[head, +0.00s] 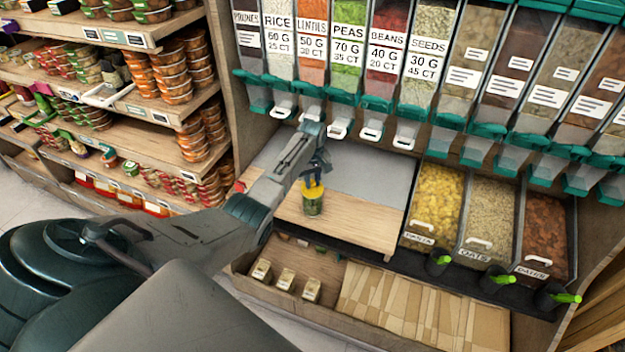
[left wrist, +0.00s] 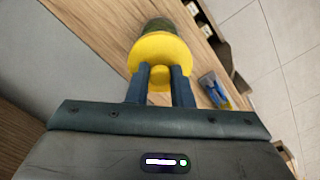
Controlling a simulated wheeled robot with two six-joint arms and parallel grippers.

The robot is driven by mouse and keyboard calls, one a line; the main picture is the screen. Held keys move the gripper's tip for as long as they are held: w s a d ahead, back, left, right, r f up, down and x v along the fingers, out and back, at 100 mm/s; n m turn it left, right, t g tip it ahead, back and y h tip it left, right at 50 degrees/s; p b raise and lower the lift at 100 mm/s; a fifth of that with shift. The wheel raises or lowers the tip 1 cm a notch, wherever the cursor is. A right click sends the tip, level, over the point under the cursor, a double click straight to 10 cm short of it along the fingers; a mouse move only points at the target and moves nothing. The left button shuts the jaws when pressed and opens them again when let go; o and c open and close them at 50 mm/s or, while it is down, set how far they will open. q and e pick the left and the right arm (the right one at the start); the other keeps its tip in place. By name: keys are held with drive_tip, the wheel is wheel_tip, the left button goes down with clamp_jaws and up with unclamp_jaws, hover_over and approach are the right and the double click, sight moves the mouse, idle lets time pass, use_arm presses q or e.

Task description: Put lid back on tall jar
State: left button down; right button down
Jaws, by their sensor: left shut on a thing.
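The tall jar (head: 313,206) is a green-filled jar standing on the wooden counter (head: 372,236) in the head view. Its yellow lid (head: 312,190) shows at its top. My left gripper (head: 314,178) is right above the jar, its fingers pointing down at the lid. In the left wrist view, the two fingers of my left gripper (left wrist: 160,86) are shut on the knob of the yellow lid (left wrist: 160,52). The jar (left wrist: 159,25) shows just beyond the lid; whether the lid is fully seated I cannot tell. My right gripper is not in view.
Dispensers (head: 347,60) with teal spouts hang behind the counter. Open bins of pasta (head: 436,197), oats and dates stand to the right. Shelves of stacked tubs (head: 168,75) are on the left. In the left wrist view, a blue object (left wrist: 213,92) lies right of the lid.

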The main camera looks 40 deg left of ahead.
use_arm(q)
drive_tip(key=shift+p, duration=0.3)
idle(0.4)
idle(0.3)
drive_tip(key=c, duration=0.7)
unclamp_jaws()
drive_tip(key=shift+r, duration=0.1)
wheel_tip(320, 180, up, 5)
drive_tip(key=p, duration=0.5)
drive_tip(key=shift+f, duration=0.2)
drive_tip(key=shift+r+p, duration=0.5)
drive_tip(key=shift+r, duration=0.6)
drive_tip(key=shift+c, duration=0.3)
clamp_jaws()
